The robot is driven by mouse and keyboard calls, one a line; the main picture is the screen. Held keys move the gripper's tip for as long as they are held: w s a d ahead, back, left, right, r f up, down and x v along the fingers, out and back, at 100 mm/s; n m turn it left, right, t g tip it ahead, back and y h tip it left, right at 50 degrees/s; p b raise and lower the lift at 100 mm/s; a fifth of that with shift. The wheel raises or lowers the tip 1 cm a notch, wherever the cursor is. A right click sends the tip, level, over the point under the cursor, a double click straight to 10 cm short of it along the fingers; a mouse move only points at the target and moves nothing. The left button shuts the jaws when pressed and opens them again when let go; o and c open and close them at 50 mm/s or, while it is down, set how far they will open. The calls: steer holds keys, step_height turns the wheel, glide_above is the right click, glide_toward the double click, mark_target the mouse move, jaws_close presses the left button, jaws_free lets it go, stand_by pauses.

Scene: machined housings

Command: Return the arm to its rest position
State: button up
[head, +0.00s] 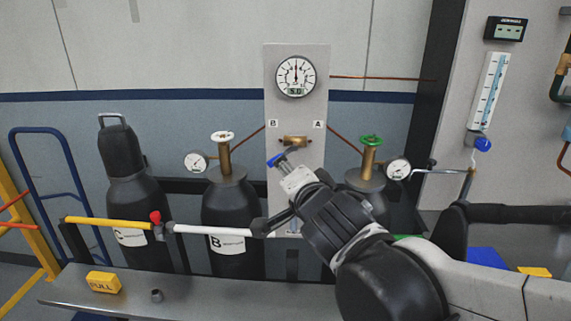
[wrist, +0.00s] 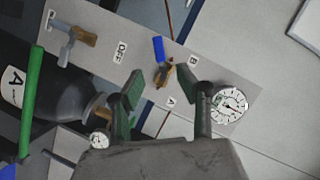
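My gripper (wrist: 161,80) is open and empty in the wrist view, its two green-padded fingers spread apart. Beyond them is the grey panel (wrist: 205,75) with a brass valve (wrist: 166,73) and its blue lever (wrist: 158,48). In the head view my arm (head: 375,235) reaches in from the lower right, with its end in front of the lower part of the panel (head: 280,115). The brass valve (head: 294,140) shows above it, and the blue lever (head: 276,158) slants down to the left. My fingers are partly hidden there.
Dark cylinders, including cylinder B (head: 226,260), stand behind a bench (head: 225,292) bearing a yellow PULL block (head: 103,282). A yellow-and-white bar (head: 205,229) crosses in front. A round gauge (head: 295,76) tops the panel. A blue hand truck (head: 45,132) stands left.

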steer(key=shift+s+d, duration=0.1)
steer(key=shift+s, duration=0.15)
steer(key=s+d+f+n+g+h, duration=0.2)
steer(key=s+d+f+n+g, duration=0.2)
steer(key=s+d+f, duration=0.2)
steer(key=s+d+f+n+g+h, duration=0.2)
steer(key=s+d+f+n+g, duration=0.2)
steer(key=s+d, duration=0.6)
steer(key=d+f, duration=0.2)
steer(key=d, duration=0.1)
steer(key=shift+s+n, duration=0.3)
steer(key=shift+s, duration=0.1)
stand_by(0.9)
